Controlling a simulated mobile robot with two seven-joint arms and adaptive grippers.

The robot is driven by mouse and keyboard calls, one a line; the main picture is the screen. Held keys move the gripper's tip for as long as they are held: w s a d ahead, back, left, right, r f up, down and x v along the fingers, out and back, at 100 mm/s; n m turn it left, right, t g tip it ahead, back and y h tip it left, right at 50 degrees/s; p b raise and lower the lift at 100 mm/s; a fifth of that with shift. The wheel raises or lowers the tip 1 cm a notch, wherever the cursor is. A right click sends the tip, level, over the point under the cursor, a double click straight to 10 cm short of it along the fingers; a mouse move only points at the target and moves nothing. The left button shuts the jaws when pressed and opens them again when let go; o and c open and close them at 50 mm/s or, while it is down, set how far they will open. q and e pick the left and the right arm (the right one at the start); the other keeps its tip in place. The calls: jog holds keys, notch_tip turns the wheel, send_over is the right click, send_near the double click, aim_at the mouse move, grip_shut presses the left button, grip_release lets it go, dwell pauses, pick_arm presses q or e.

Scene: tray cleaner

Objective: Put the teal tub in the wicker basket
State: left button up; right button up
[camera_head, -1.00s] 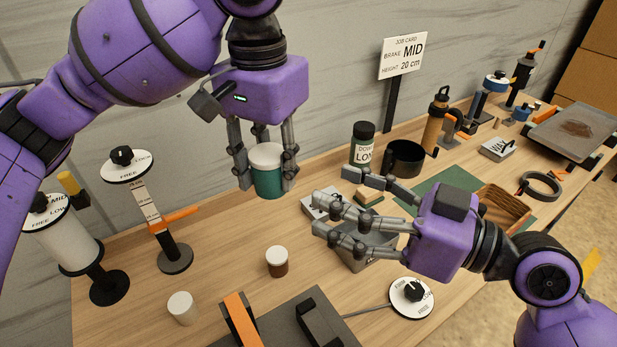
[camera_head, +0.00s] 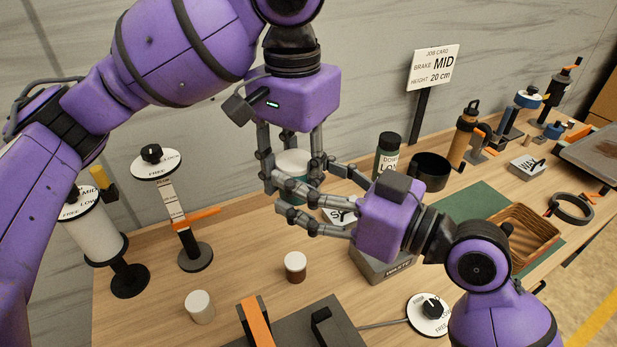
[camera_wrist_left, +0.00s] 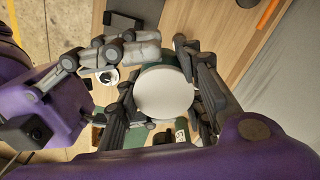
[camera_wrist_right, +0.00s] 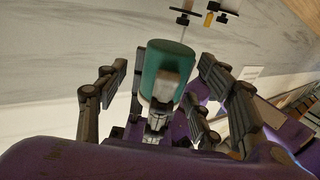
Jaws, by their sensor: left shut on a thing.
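The teal tub (camera_head: 293,162) with a white lid is upright in the air above the table. My left gripper (camera_head: 292,182) is shut on the tub from above, its fingers on either side. The left wrist view shows the white lid (camera_wrist_left: 165,93) between them. My right gripper (camera_head: 280,198) is open beside the tub, fingers pointing left and partly covering it. In the right wrist view the tub (camera_wrist_right: 165,72) sits between the spread right fingers; contact is unclear. The wicker basket (camera_head: 535,225) is on the right, near the green mat, and looks empty.
A dark green jar (camera_head: 387,155), a black mug (camera_head: 431,170) and a grey box (camera_head: 383,266) stand between the tub and the basket. A brown jar (camera_head: 295,266) and a white cup (camera_head: 200,307) stand in front. A dial stand (camera_head: 188,215) is left.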

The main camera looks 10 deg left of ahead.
aim_at(298, 160)
jog(key=c, duration=1.1)
pick_arm(q)
jog(key=o, duration=1.3)
pick_arm(e)
jog(key=shift+w+d, duration=0.15)
jog(key=shift+w, duration=0.05)
pick_arm(q)
jog(key=shift+a, duration=0.1)
pick_arm(e)
jog(key=shift+c, duration=0.6)
pick_arm(q)
jog(key=shift+r, duration=0.3)
pick_arm(e)
jog(key=shift+f, duration=0.1)
grip_shut()
pick_arm(q)
notch_tip(298, 160, up, 11)
jog(key=shift+r, duration=0.2)
pick_arm(e)
jog(key=shift+s, duration=0.2)
pick_arm(q)
jog(key=shift+d, duration=0.2)
